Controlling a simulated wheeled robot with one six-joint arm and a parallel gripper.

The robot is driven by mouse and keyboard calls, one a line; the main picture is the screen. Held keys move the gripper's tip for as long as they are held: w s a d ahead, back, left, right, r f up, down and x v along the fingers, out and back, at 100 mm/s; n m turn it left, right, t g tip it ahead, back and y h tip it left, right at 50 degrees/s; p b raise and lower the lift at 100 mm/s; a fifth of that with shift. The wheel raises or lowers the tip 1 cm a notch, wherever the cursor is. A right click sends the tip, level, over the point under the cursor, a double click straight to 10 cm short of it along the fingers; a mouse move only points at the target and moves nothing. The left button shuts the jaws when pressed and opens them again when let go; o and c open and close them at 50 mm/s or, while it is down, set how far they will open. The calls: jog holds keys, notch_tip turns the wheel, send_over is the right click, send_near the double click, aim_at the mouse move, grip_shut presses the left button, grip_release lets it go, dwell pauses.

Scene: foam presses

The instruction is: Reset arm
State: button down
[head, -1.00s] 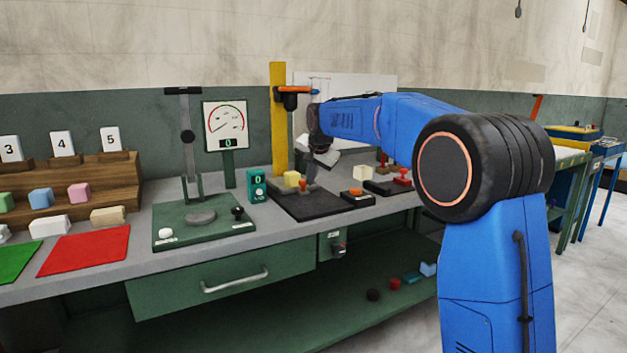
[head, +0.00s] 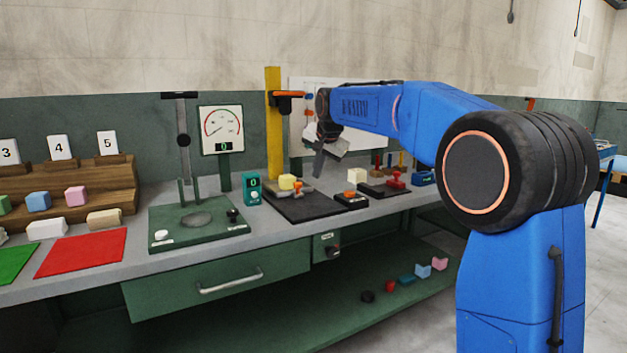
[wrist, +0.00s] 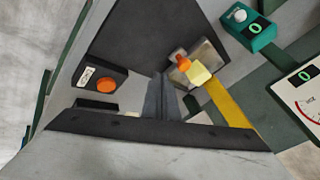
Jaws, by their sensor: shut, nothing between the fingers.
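My gripper (head: 318,164) hangs at the end of my blue arm, above the back part of the bench. In the wrist view its fingers (wrist: 162,97) are together with nothing between them. Below it is a black press base (head: 300,207) with a yellow column (head: 274,120). A pale yellow foam block (head: 287,182) sits on that base beside an orange-red piece (head: 303,187). In the wrist view the yellow block (wrist: 199,73) and the orange piece (wrist: 182,62) lie apart from the fingers on a metal plate.
A box with an orange button (head: 352,196) and a cream block (head: 357,175) stand right of the press. A green press (head: 200,238) with a gauge (head: 222,130) stands left. Red mat (head: 82,252) and wooden rack (head: 108,188) are farther left. Several small items lie on the lower shelf.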

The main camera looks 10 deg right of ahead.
jog(key=s+d+r+n, duration=0.1)
jog(key=s+d, duration=0.1)
jog(key=s, duration=0.6)
jog(key=s+d+n, duration=0.1)
jog(key=s+d, duration=0.1)
jog(key=s, duration=0.6)
jog(key=s+d+f+n+g, duration=0.1)
jog(key=s+f, duration=0.2)
jog(key=s, duration=0.5)
jog(key=s+d+f+n, duration=0.1)
jog(key=s+d+f, duration=0.1)
jog(key=s+f, duration=0.35)
jog(key=s+f+n, duration=0.1)
jog(key=s+f, duration=0.4)
jog(key=s, duration=0.3)
jog(key=s+d+f+n, duration=0.1)
jog(key=s+f, duration=0.4)
jog(key=s, duration=0.3)
jog(key=s+d+f+n+g, duration=0.1)
jog(key=s+f, duration=0.5)
jog(key=s, duration=0.2)
jog(key=shift+s+d+n+h, duration=0.15)
jog(key=shift+s+n+h, duration=0.2)
jog(key=shift+n+h, duration=0.05)
